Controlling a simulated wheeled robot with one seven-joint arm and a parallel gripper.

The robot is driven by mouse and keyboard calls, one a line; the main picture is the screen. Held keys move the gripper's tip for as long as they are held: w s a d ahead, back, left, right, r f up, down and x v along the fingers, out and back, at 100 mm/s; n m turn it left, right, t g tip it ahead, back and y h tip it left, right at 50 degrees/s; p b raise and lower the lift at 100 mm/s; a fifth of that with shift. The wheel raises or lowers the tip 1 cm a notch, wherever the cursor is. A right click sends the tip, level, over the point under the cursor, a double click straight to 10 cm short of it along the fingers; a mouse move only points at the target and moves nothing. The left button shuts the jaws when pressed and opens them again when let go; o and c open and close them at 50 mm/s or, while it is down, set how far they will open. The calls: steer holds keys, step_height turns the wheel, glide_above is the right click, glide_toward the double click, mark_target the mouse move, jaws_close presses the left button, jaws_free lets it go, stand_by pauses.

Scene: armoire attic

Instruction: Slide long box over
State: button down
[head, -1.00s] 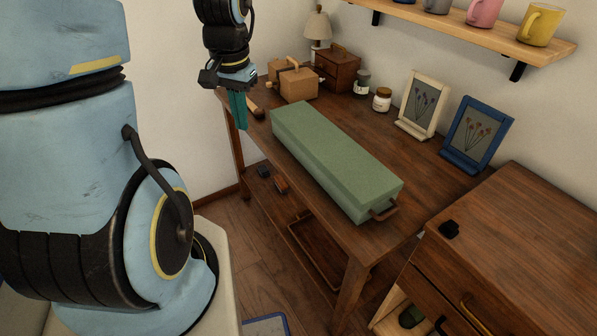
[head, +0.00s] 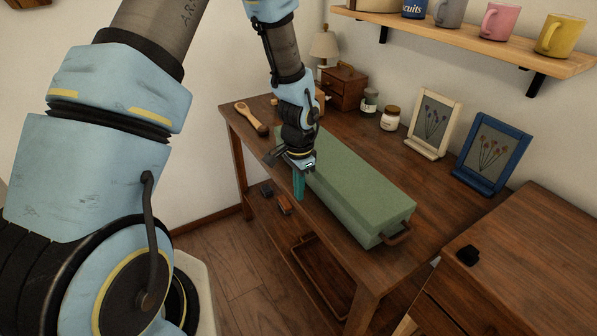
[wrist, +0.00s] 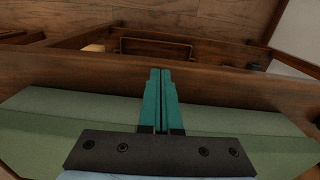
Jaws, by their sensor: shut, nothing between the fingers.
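The long green box (head: 362,190) lies lengthwise on the wooden table, with a brown handle (head: 398,234) on its near right end. My gripper (head: 299,186) points down at the box's front-left long side, near the table's front edge. Its teal fingers are shut with nothing between them. In the wrist view the shut fingers (wrist: 160,100) show in front of the green box (wrist: 245,122), whose surface spreads to both sides. I cannot tell whether the fingers touch the box. My arm hides part of the box's far end.
The wooden table (head: 440,220) has bare room behind the box. Further back stand a cream frame (head: 432,123), a blue frame (head: 490,150), jars (head: 390,118) and a small brown chest (head: 343,87). A brush (head: 250,117) lies at the far left. A cabinet (head: 530,250) stands at right.

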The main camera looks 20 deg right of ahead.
mark_target(333, 171)
steer(key=shift+w+d+p, duration=0.25)
steer(key=shift+d+p, duration=0.35)
steer(key=shift+d, duration=0.6)
steer(key=shift+w+d+f, duration=0.1)
steer(key=shift+w+d, duration=0.1)
steer(key=shift+d, duration=0.5)
steer(key=shift+d, duration=0.1)
